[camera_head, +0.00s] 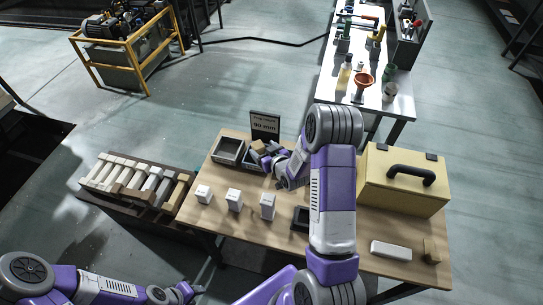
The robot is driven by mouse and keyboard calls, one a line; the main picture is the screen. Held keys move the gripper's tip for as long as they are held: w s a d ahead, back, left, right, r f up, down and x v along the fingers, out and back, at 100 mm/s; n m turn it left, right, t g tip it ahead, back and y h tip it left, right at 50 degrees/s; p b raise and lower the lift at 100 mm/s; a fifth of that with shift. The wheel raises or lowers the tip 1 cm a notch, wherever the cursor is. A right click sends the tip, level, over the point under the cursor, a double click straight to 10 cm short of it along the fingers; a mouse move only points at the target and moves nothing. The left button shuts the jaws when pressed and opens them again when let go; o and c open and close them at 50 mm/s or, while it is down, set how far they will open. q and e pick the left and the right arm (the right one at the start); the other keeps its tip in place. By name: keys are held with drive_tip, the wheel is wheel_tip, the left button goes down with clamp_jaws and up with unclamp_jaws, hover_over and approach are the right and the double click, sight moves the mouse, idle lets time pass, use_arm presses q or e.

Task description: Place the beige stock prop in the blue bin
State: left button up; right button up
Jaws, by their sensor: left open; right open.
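My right gripper (281,163) is open over the back of the wooden table, beside a dark bluish bin (248,162). A tan piece (258,146) shows at this bin, close to the gripper fingers; I cannot tell whether it rests inside or touches them. A beige block (432,250) stands at the table's right end. Several white and tan props (135,178) lie in a row on the dark rack at the left. My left gripper (188,292) is open and low at the bottom, away from the table. My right arm hides part of the table's middle.
A grey bin (228,151) stands left of the bluish one, with a dark sign (265,125) behind. Three white blocks (234,200) stand along the front. A small dark tray (301,218), yellow case (403,182) and lying white block (391,251) are rightward.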

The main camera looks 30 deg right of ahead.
drive_tip(key=v, duration=0.6)
drive_tip(key=shift+s, duration=0.35)
drive_tip(key=shift+r, duration=0.25)
